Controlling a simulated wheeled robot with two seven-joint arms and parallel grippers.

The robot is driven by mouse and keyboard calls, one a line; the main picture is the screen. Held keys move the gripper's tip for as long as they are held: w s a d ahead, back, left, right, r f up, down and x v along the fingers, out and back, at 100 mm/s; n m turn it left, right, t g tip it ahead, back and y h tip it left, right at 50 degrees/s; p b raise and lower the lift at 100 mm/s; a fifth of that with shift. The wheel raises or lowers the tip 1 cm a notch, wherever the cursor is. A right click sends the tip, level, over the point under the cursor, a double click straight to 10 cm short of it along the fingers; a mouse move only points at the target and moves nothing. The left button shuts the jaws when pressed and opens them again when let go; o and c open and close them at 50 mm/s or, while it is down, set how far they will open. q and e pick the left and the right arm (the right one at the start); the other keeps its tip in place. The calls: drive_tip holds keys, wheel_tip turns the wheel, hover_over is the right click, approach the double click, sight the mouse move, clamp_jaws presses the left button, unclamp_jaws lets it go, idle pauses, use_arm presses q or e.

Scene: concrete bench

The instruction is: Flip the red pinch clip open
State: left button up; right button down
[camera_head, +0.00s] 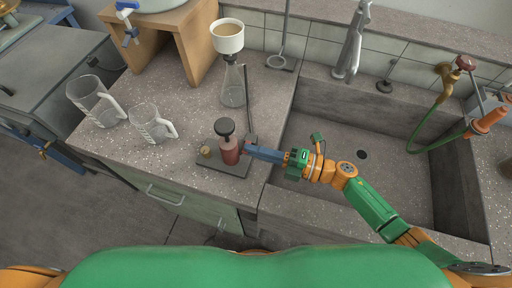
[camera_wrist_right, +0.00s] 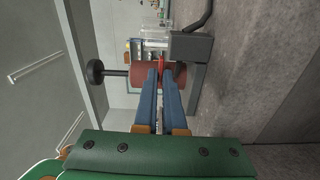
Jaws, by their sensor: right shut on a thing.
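The red pinch clip (camera_wrist_right: 162,62) shows as a small red piece between my right fingertips in the right wrist view. In the head view only a speck of red (camera_head: 243,146) shows at the fingertips. My right gripper (camera_head: 249,148) reaches in from the right over the sink edge. Its blue fingers (camera_wrist_right: 161,78) are nearly together and shut on the clip. Beside them stands a reddish-brown cylinder (camera_head: 229,152) with a black knob (camera_head: 225,127), on a dark base plate (camera_head: 221,167). The fingers hide much of the clip, so its exact position is unclear. My left gripper is not in view.
A small brass piece (camera_head: 206,152) is on the plate. Behind stand a glass flask (camera_head: 233,92) and a funnel (camera_head: 228,38) with brown contents. Two glass beakers (camera_head: 95,102) (camera_head: 150,122) are at left. The sink (camera_head: 340,145) at right has a tap (camera_head: 352,45) and green hose (camera_head: 437,130).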

drive_tip(key=shift+w+r+m+p, duration=0.15)
drive_tip(key=shift+m+p, duration=0.1)
drive_tip(key=shift+m, duration=0.5)
drive_tip(key=shift+s+r+m+p, duration=0.1)
drive_tip(key=shift+r+m+p, duration=0.1)
drive_tip(key=shift+m, duration=0.5)
drive_tip(key=shift+w+r+m+p, duration=0.1)
drive_tip(key=shift+m+p, duration=0.15)
drive_tip(key=shift+m, duration=0.5)
drive_tip(key=c, duration=1.3)
unclamp_jaws()
drive_tip(key=shift+d, duration=0.1)
drive_tip(key=b+v, duration=0.1)
drive_tip(key=v, duration=0.6)
drive_tip(key=shift+b, duration=0.3)
